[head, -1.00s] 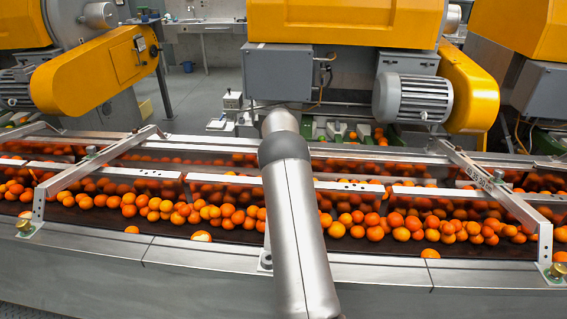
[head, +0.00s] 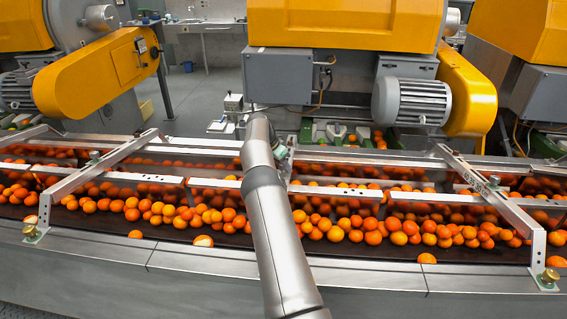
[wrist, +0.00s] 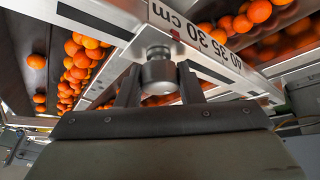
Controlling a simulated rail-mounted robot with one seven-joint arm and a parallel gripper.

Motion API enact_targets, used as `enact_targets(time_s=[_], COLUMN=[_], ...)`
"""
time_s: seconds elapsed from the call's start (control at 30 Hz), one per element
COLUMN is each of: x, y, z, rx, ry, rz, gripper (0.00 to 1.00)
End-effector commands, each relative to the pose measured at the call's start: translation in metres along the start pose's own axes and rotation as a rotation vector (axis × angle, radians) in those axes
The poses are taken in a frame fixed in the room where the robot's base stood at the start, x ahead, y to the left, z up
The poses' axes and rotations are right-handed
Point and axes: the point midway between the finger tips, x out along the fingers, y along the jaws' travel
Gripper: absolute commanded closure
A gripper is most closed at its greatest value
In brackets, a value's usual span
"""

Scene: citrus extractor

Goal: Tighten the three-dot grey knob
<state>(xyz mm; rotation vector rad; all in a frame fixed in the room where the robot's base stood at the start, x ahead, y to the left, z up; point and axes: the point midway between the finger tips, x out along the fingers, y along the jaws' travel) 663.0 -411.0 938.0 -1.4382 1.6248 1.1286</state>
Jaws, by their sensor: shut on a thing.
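In the wrist view a round grey metal knob (wrist: 159,76) sits under a bracket bar, with a narrower neck above it. My gripper (wrist: 160,88) has one finger on each side of the knob and is shut on it. The knob's face is turned away or shaded, and I cannot make out any dots. In the head view my arm covers the gripper and this knob.
A bar with a centimetre scale (wrist: 205,40) runs close beside the knob. Oranges (head: 345,225) lie on the dark conveyor below. Slanted brackets (head: 495,200) and long rails cross it. A grey motor (head: 412,98) and yellow housings stand behind.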

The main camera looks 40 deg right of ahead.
Motion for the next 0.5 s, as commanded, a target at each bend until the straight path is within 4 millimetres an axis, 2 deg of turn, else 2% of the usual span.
enact_targets(time_s=[0.5], x=[-0.0033], y=[-0.0004], z=[-0.0018], rx=[0.059], ry=[0.003], rz=[0.031], gripper=[0.89])
